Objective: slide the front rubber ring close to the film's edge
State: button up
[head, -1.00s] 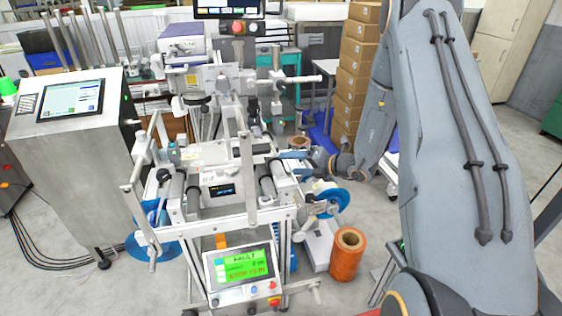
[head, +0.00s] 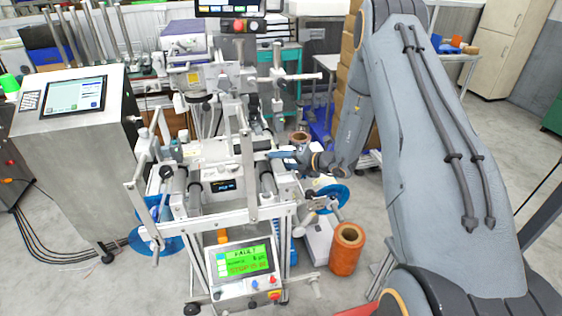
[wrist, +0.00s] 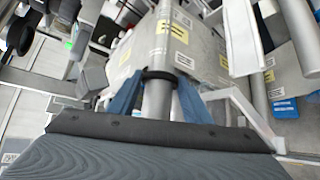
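In the wrist view, a black rubber ring (wrist: 160,75) sits around a grey metal roller (wrist: 157,103). The grey film (wrist: 150,48) with yellow printed labels lies beyond the ring. My gripper (wrist: 160,80) has its two blue fingers on opposite sides of the roller, with the tips at the ring's sides. I cannot tell whether they press on the ring. In the head view, my gripper (head: 276,154) reaches in from the right at the machine's right-hand roller (head: 267,182). The ring is too small to make out there.
The machine's front panel with a green screen (head: 246,260) stands below the rollers. An orange reel (head: 346,251) stands on the floor to the right, near a blue disc (head: 333,197). A steel cabinet (head: 80,165) is at left. Metal bars flank the roller in the wrist view.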

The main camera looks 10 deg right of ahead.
jog(key=shift+c, duration=1.3)
jog(key=shift+w+b, duration=0.65)
jog(key=shift+b, duration=0.1)
jog(key=o, duration=1.5)
jog(key=b+v, duration=0.2)
jog(key=v, duration=0.6)
